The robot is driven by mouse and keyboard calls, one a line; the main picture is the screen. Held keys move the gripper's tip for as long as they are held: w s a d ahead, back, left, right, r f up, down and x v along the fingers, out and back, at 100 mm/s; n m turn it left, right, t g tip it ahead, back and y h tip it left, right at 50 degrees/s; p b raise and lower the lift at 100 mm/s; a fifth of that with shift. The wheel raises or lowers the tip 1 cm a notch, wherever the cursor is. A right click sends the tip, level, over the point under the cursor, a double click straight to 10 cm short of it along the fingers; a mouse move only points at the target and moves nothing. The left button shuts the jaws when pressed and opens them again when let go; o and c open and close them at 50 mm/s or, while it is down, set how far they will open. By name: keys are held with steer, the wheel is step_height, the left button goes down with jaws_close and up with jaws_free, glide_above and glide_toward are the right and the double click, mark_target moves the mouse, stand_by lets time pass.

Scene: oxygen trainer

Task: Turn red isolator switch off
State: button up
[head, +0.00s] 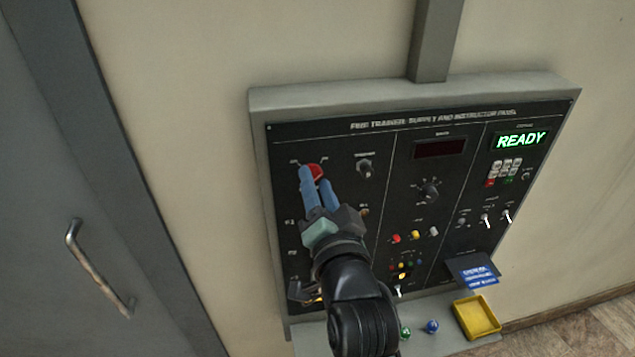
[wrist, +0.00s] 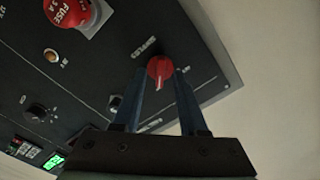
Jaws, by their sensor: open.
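The red isolator switch (head: 316,171) is a rotary knob at the upper left of the black wall panel (head: 400,160). In the wrist view the red knob (wrist: 160,72) sits between the two blue fingers, its pointer toward the bottom of the picture. My gripper (head: 317,185) is open, with its fingertips at the knob, one on each side. I cannot tell whether the fingers touch it. In the head view the fingers hide part of the knob, and my arm covers the panel's lower left.
A green READY display (head: 521,139) is lit at the upper right. A large red fuse knob (wrist: 72,10) is near the switch. Other knobs, toggles and buttons fill the panel. Below, a shelf holds a yellow tray (head: 476,317) and small balls. A grey door (head: 90,200) stands left.

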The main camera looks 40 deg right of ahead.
jaws_close()
steer(key=shift+n, duration=0.3)
steer(key=n+b, duration=0.3)
steer(key=n, duration=0.5)
steer(key=n+b, duration=0.3)
steer(key=n, duration=0.6)
steer(key=shift+w+a+b, duration=0.15)
steer(key=shift+a+b, duration=0.05)
steer(key=shift+b, duration=0.1)
steer(key=shift+n, duration=0.3)
stand_by(0.4)
